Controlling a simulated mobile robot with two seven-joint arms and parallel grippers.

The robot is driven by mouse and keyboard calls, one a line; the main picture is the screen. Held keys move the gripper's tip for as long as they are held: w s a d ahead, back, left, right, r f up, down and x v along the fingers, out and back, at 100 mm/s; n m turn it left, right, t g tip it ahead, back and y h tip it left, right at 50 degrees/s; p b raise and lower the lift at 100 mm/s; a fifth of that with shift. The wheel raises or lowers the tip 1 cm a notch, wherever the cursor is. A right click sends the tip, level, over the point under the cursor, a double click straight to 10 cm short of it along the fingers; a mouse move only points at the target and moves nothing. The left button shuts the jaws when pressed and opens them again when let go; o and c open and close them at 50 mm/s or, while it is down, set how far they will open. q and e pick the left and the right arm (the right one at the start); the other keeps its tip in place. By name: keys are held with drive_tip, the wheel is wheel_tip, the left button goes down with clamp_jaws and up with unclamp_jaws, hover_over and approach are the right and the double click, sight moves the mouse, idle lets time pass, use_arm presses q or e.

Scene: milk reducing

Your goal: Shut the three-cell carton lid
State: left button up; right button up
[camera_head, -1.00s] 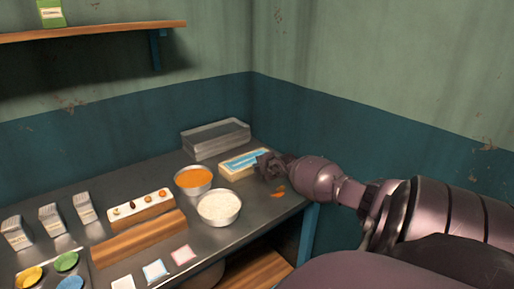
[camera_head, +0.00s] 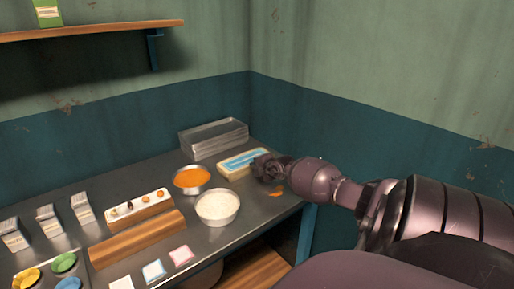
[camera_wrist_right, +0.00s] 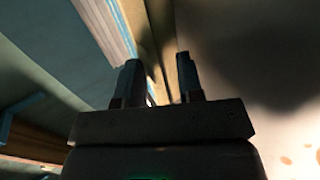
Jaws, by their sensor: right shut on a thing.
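A cream box with a blue panel on top (camera_head: 241,163) lies at the back right of the counter; I cannot tell if it is the three-cell carton or how its lid stands. My right gripper (camera_head: 262,166) is at the box's right end. In the right wrist view its two fingers (camera_wrist_right: 158,82) stand a little apart, shut on a thin tan edge that I cannot clearly identify. A blue and white striped surface with a tan border (camera_wrist_right: 105,30) shows just beyond them, probably the same box. My left gripper is not in view.
A bowl of orange contents (camera_head: 192,179) and a bowl of white contents (camera_head: 217,206) stand left of the gripper. A grey tray (camera_head: 213,138) is behind. An orange scrap (camera_head: 277,192) lies by the counter's right edge. A long holder (camera_head: 140,208) carries several small items.

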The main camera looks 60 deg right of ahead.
drive_tip(key=shift+s+f, duration=0.1)
drive_tip(key=shift+f, duration=0.1)
idle(0.4)
drive_tip(key=shift+s+a+r, duration=0.1)
drive_tip(key=shift+a+r, duration=0.05)
drive_tip(key=p+v, duration=0.4)
drive_tip(key=v, duration=0.4)
drive_tip(key=shift+s+r, duration=0.25)
drive_tip(key=shift+r, duration=0.05)
drive_tip(key=shift+v, duration=0.8)
drive_tip(key=shift+a, duration=0.1)
